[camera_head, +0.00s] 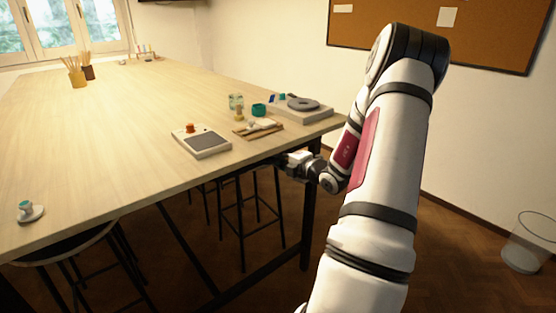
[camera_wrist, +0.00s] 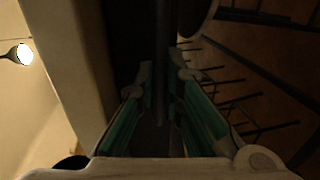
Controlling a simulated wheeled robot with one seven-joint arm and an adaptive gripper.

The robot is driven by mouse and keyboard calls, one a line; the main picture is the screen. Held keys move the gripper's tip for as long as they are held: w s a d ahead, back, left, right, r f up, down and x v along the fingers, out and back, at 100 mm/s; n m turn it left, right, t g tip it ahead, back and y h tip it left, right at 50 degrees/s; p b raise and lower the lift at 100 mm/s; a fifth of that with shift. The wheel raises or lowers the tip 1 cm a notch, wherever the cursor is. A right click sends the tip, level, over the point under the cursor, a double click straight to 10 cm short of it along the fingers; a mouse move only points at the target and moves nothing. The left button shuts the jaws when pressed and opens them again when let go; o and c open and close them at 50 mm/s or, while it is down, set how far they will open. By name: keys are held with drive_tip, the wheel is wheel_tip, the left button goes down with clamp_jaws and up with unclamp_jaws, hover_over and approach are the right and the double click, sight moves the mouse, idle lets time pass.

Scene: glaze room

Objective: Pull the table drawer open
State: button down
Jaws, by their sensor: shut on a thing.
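The long pale wooden table (camera_head: 120,130) fills the left and middle of the head view. My gripper (camera_head: 285,160) is at the table's near edge, just below the top, towards its right end. In the wrist view, the two green-padded fingers of my gripper (camera_wrist: 163,90) stand on either side of a thin dark bar, the drawer handle (camera_wrist: 162,45). They are shut on it. The dark drawer front (camera_wrist: 128,40) shows beside the bar. In the head view the drawer is hidden under the table edge, and I cannot tell how far out it is.
A scale (camera_head: 202,141), a small wooden tray (camera_head: 245,133) and a grey device with a round disc (camera_head: 303,108) stand on the tabletop above my gripper. Dark stools (camera_head: 252,215) stand under the table. A wire bin (camera_head: 527,245) stands on the floor at right.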

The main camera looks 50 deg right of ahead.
drive_tip(key=f+p+v, duration=0.1)
drive_tip(key=p+v, duration=0.2)
drive_tip(key=v, duration=0.5)
drive_tip(key=f+p+v, duration=0.2)
drive_tip(key=p+v, duration=0.2)
drive_tip(key=v, duration=0.5)
drive_tip(key=s+f+p+v, duration=0.1)
drive_tip(key=f+p+v, duration=0.1)
drive_tip(key=v, duration=0.7)
drive_tip(key=shift+s+a+f+p, duration=0.2)
drive_tip(key=shift+s+p, duration=0.05)
drive_tip(key=shift+p, duration=0.6)
drive_tip(key=c, duration=2)
unclamp_jaws()
drive_tip(key=shift+o, duration=0.2)
drive_tip(key=v, duration=1.2)
